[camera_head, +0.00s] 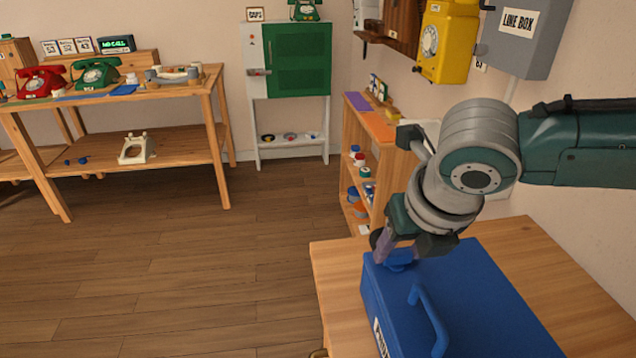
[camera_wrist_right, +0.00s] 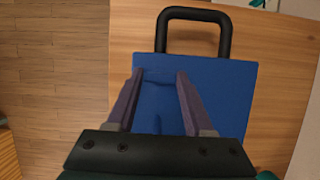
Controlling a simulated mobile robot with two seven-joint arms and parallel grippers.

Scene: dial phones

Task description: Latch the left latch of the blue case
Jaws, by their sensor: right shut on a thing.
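My right gripper (camera_head: 396,251) is at the case's far left corner, shut on a small blue part, which looks like the left latch (camera_head: 401,263). Its fingers mostly hide the latch. In the right wrist view, the purple fingers (camera_wrist_right: 158,75) stand apart over the case (camera_wrist_right: 232,95), with blue between them. Whether the latch is fastened I cannot tell. My left gripper is not in view.
The wooden table (camera_head: 335,285) has a bare strip left of the case. A low shelf (camera_head: 355,135) with small jars stands behind it. A yellow wall phone (camera_head: 445,45) and a grey line box (camera_head: 525,40) hang above. The floor at left is open.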

